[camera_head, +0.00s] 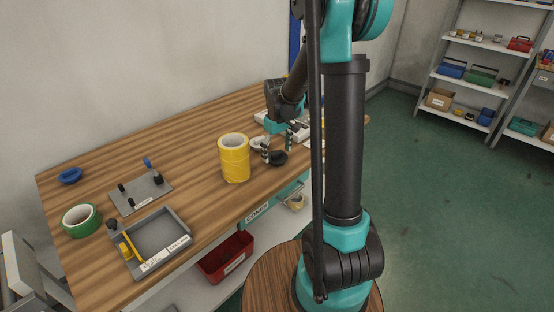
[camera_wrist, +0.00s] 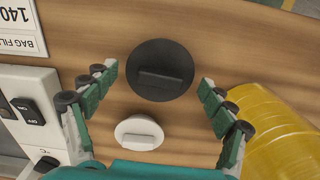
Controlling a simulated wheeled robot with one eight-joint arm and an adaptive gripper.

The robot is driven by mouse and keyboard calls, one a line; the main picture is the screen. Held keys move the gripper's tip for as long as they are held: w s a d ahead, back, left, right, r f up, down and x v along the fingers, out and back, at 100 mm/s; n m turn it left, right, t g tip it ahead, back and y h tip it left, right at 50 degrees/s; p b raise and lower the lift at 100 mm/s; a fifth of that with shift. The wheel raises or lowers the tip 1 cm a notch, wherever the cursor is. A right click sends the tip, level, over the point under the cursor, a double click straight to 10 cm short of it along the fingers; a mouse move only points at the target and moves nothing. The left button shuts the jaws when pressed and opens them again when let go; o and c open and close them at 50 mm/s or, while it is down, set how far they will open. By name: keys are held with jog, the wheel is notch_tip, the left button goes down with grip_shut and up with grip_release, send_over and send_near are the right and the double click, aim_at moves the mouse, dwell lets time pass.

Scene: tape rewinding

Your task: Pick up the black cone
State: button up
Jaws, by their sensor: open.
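The black cone (camera_wrist: 160,70) shows in the wrist view as a round dark disc with a raised bar across it, lying on the wooden table near the top middle. In the head view the black cone (camera_head: 278,158) sits on the table right of the yellow roll. My gripper (camera_wrist: 157,75) is open, its green fingers on either side of the black cone with clear gaps. In the head view my gripper (camera_head: 277,146) is over the table beside the cone. A white cone (camera_wrist: 139,133) of similar shape is closer to the palm in the wrist view.
A yellow tape roll (camera_wrist: 275,125) is close to the right finger. A white machine with switches (camera_wrist: 35,110) is beside the left finger. A green tape roll (camera_head: 82,220), a grey tray (camera_head: 183,222) and a pegged plate (camera_head: 155,200) are on the table's left part.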

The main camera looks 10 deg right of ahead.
jog(key=shift+f, duration=0.3)
jog(key=shift+c, duration=0.3)
jog(key=c, duration=0.7)
jog(key=shift+r, duration=0.1)
jog(key=shift+c, duration=0.2)
